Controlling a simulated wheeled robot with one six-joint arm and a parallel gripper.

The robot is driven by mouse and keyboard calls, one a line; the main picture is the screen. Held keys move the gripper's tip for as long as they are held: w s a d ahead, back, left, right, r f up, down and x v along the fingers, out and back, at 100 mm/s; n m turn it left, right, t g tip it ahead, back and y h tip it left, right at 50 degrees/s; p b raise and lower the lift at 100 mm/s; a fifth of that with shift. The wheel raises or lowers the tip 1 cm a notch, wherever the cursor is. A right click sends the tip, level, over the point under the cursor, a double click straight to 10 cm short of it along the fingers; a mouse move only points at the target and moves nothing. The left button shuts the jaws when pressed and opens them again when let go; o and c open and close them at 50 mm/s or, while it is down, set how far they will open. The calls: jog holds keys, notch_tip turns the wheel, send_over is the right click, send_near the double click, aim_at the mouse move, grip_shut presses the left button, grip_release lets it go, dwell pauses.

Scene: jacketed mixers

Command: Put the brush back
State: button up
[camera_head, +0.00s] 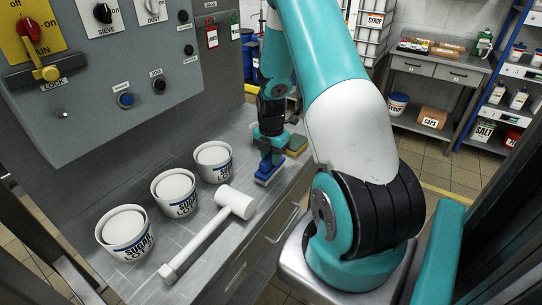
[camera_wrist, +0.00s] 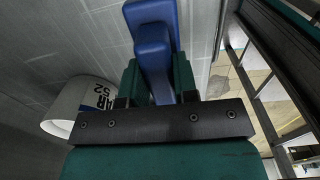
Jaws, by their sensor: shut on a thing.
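My gripper (camera_head: 269,158) is over the steel counter (camera_head: 222,238), near its right edge and beyond the white mallet. It is shut on a blue brush (camera_head: 268,174). In the wrist view the brush (camera_wrist: 151,40) sits between the two green fingers (camera_wrist: 157,84), its blue body reaching toward the top of the picture. Its bristles do not show. I cannot tell whether the brush touches the counter. A yellow-green sponge-like block (camera_head: 297,144) lies just beyond the gripper, partly hidden by it.
Three white sugar tubs (camera_head: 217,170) stand along the control panel (camera_head: 110,60). A white mallet (camera_head: 236,203) lies on the counter in front of them. Shelves and a side bench (camera_head: 440,70) stand at the back right. Bare counter shows between tubs and brush.

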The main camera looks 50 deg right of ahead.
jog(key=shift+f, duration=0.15)
jog(key=o, duration=0.8)
jog(key=shift+o, duration=0.2)
jog(key=shift+r, duration=0.2)
notch_tip(320, 180, up, 11)
jog(key=b, duration=0.2)
jog(key=w+a+r+m, duration=0.2)
jog(key=a+r, duration=0.3)
jog(key=a, duration=0.5)
jog(key=s+a+r+m+t+y, duration=0.1)
jog(key=s+a+r+m+y, duration=0.15)
jog(key=a, duration=0.95)
jog(key=s+a+r+m+y, duration=0.1)
jog(key=s+a+r+m, duration=0.1)
jog(key=s+a, duration=0.5)
jog(key=s+a+r+m+g, duration=0.1)
jog(key=s+a+m, duration=0.4)
jog(key=a, duration=0.5)
jog(key=s+r, duration=0.1)
jog(key=s, duration=0.1)
jog(key=shift+s+r+y, duration=0.3)
jog(key=shift+s+y, duration=0.05)
jog(key=shift+s, duration=0.05)
